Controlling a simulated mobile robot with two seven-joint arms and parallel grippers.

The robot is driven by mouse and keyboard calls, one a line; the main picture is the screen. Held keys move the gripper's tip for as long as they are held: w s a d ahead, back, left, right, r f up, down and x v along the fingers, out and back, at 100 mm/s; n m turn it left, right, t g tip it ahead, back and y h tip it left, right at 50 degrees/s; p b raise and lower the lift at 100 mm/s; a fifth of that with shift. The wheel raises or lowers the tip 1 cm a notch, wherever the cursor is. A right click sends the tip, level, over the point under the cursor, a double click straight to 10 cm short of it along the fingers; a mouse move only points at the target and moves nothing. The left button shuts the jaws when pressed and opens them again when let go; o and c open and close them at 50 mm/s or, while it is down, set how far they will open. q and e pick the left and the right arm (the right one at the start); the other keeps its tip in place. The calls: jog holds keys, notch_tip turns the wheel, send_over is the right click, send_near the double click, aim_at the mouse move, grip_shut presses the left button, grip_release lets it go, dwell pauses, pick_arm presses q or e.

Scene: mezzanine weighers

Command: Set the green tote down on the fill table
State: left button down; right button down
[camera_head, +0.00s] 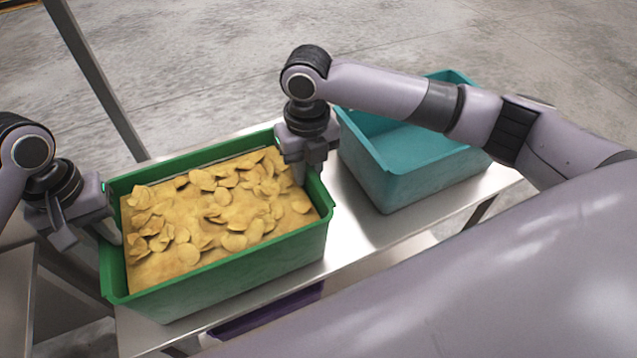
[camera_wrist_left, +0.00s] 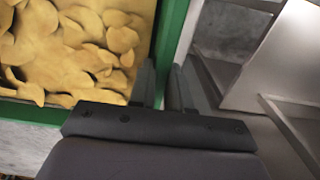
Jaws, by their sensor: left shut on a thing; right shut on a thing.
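The green tote (camera_head: 235,264) is full of yellow chips (camera_head: 215,215) and sits over the left part of the metal fill table (camera_head: 358,235). Whether its base touches the table I cannot tell for sure. My left gripper (camera_head: 108,232) is shut on the tote's left wall. In the left wrist view its fingers (camera_wrist_left: 162,88) straddle the green rim (camera_wrist_left: 172,40), one inside and one outside. My right gripper (camera_head: 304,172) is shut on the tote's right wall near the far corner. Its fingertips are partly hidden.
A teal tote (camera_head: 408,178), empty as far as I see, stands on the table to the right of the green one. A purple container (camera_head: 268,312) shows below the tabletop. A grey post (camera_head: 98,80) rises behind on the left. A bare strip of table lies between the totes.

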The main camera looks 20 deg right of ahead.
pick_arm(q)
jog(key=shift+d+f, duration=0.2)
jog(key=shift+d, duration=0.3)
pick_arm(e)
jog(key=shift+a+f, duration=0.15)
jog(key=shift+a, duration=0.4)
pick_arm(q)
jog(key=c, duration=1.1)
grip_release()
jog(key=shift+s, duration=0.1)
pick_arm(e)
jog(key=c, duration=1)
grip_release()
jog(key=shift+s, duration=0.1)
pick_arm(q)
jog(key=shift+a, duration=0.15)
pick_arm(e)
jog(key=shift+d, duration=0.15)
jog(key=shift+d+f, duration=0.1)
jog(key=shift+d, duration=0.05)
pick_arm(q)
notch_tip(320, 180, up, 12)
jog(key=shift+f, duration=0.1)
pick_arm(e)
notch_tip(320, 180, up, 12)
jog(key=shift+d, duration=0.2)
